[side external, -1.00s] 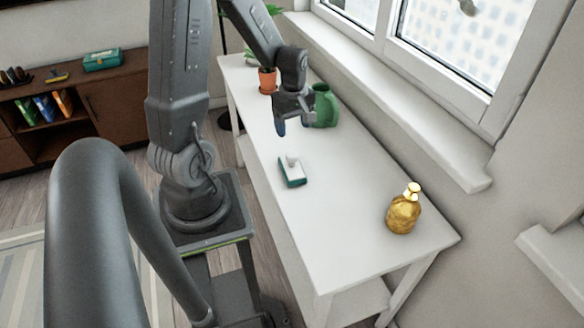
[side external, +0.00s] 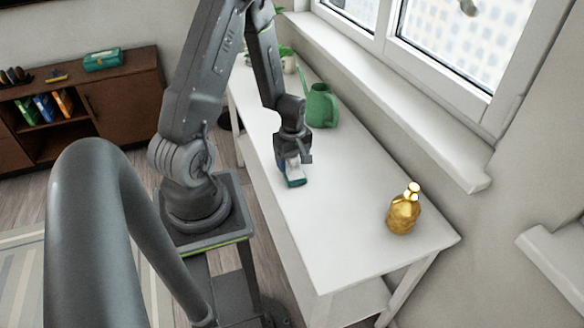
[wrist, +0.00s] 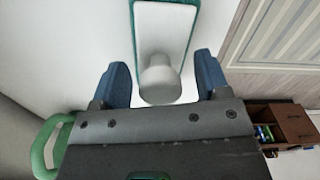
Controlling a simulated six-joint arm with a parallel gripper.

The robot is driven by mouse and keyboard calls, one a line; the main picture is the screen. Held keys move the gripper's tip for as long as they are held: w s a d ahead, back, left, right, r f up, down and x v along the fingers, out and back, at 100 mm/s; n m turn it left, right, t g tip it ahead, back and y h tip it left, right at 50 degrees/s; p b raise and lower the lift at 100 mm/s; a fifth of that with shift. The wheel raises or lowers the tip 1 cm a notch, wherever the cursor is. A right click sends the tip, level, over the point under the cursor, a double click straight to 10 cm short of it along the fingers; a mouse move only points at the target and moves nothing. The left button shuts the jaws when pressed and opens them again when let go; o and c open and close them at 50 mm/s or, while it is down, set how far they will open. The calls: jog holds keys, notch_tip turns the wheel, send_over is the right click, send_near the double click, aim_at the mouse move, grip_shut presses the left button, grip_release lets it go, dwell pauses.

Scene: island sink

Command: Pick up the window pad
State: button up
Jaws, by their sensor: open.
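The window pad (side external: 296,182) lies on the white table, a small block with a teal base and a white top. In the wrist view the pad (wrist: 165,32) shows its white top, teal rim and a rounded white knob. My gripper (side external: 291,164) is directly over the pad and hides part of it in the side view. In the wrist view my gripper (wrist: 167,78) is open, with one blue fingertip on each side of the knob and visible gaps between. I cannot tell whether the fingers touch the pad's top.
A green watering can (side external: 321,106) stands behind my gripper, near the window sill. A gold bottle (side external: 403,210) stands toward the table's near right end. The white table (side external: 345,185) is clear between pad and bottle. A brown cabinet (side external: 120,100) stands at the far left.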

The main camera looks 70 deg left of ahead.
jog(key=shift+c, duration=0.4)
jog(key=c, duration=1.1)
jog(key=shift+r, duration=0.1)
